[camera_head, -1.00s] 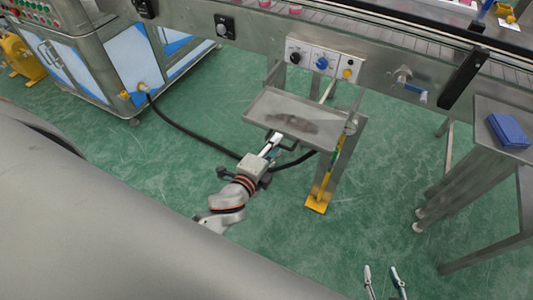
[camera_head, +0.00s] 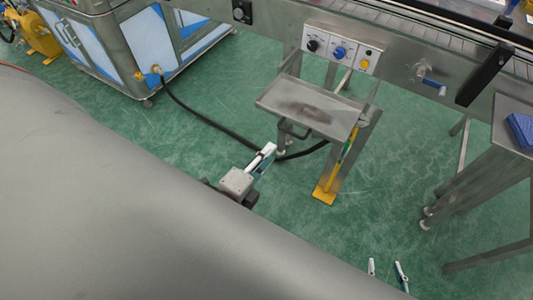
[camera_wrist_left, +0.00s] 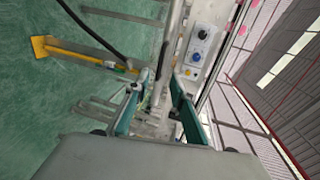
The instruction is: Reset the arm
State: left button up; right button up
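My left gripper (camera_head: 264,158) is below and left of the steel tray (camera_head: 275,98) in the head view, apart from it in the picture. In the left wrist view its two teal-sided fingers (camera_wrist_left: 157,98) stand apart, with nothing seen held between them. Much of my left arm is hidden behind the large grey surface in the foreground. My right gripper (camera_head: 385,264) shows only its fingertips at the bottom edge of the head view. They are apart, with only green floor seen between them.
The tray has a dark smudge. A control panel (camera_head: 340,48) sits on the conveyor's side (camera_head: 400,66) behind it. A black hose (camera_head: 205,122) runs from the cabinet (camera_head: 125,45) towards the tray stand. A steel table with a blue box (camera_head: 521,130) stands at right.

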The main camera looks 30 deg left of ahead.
pick_arm(q)
jog(key=shift+f, duration=0.1)
dwell(0.3)
jog(key=s+f+n+g+h, duration=0.1)
jog(key=s+f+n+g, duration=0.1)
jog(key=f+n, duration=0.5)
jog(key=s+d+f+n+g+h, duration=0.1)
jog(key=s+f+n+g, duration=0.2)
jog(key=s+f+n, duration=0.2)
notch_tip(320, 180, down, 3)
jog(key=shift+s+f+n+p, duration=0.15)
jog(key=shift+n+p, duration=0.15)
jog(key=shift+n, duration=0.8)
